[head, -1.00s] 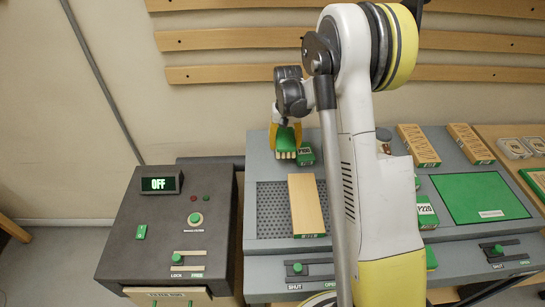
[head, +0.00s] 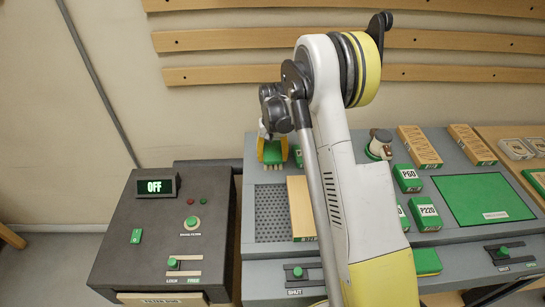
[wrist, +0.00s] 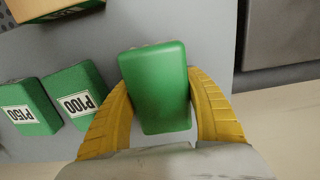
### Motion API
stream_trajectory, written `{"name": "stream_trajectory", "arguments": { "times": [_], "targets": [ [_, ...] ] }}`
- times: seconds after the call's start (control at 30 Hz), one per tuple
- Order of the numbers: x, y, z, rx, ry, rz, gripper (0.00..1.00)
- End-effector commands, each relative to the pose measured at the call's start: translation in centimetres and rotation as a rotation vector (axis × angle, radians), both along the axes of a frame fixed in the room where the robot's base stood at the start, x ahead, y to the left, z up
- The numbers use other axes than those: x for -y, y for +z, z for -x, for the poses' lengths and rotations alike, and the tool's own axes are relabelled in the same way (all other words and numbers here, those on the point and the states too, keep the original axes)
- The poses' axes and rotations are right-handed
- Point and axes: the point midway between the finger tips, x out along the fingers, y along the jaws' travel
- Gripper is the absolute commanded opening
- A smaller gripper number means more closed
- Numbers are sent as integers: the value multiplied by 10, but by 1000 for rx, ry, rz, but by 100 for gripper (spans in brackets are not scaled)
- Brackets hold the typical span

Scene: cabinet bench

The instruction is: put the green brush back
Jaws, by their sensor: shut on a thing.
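The green brush (head: 274,155) has a green back and pale bristles pointing down. My gripper (head: 271,150) is shut on it near the back left corner of the grey bench. In the wrist view my gripper (wrist: 160,88) has its two yellow fingers on either side of the brush (wrist: 156,85), whose smooth green back faces the camera. The bristle tips show in the head view, but I cannot tell whether they touch the bench or hang just above it.
Green blocks marked P100 (wrist: 77,97) and P150 (wrist: 27,107) lie beside the brush. A perforated panel (head: 270,213) with a wooden block (head: 300,207) is in front. The dark control box (head: 160,240) reads OFF at left. A green mat (head: 475,195) lies at right.

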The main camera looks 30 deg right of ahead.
Motion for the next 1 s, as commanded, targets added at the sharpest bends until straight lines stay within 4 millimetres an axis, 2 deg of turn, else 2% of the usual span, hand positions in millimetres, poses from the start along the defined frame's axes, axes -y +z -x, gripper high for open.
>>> {"name": "stream_trajectory", "arguments": {
  "times": [0.03, 0.07, 0.1, 0.47, 0.57, 0.8, 1.0],
  "targets": [
    [0, -1, 0, 0, 0, 0, 65],
    [0, -1, 0, 0, 0, 0, 75],
    [0, -1, 0, 0, 0, 0, 79],
    [0, 5, 0, 0, 0, 0, 79],
    [0, 18, 0, 0, 0, 0, 79],
    [0, 74, 0, 0, 0, 0, 79],
    [0, 110, 0, 0, 0, 0, 79]
  ]
}}
